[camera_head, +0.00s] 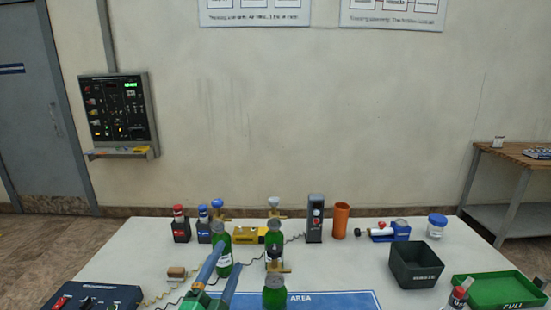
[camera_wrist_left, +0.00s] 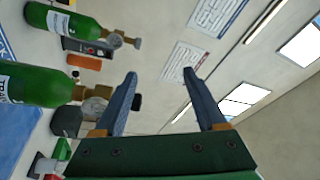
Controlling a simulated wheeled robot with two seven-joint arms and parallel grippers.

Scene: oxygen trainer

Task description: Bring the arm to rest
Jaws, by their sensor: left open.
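My left gripper (camera_head: 230,254) reaches up from the bottom edge in the head view, its two blue fingers spread apart. In the left wrist view the open gripper (camera_wrist_left: 159,73) has only wall and ceiling between its fingers, and it holds nothing. A green cylinder with a blue valve (camera_head: 223,254) stands just beyond the fingers in the head view. Another green cylinder (camera_head: 274,297) stands to the right of the gripper at the front, with a brass fitting on top. In the wrist view a green cylinder (camera_wrist_left: 32,85) lies left of the fingers. My right gripper is not in view.
A black waste bin (camera_head: 416,265) and a green tray (camera_head: 497,290) are on the right of the white table (camera_head: 120,250). An orange cup (camera_head: 340,221) and a black device (camera_head: 315,218) stand at the back. A control box (camera_head: 92,298) is front left.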

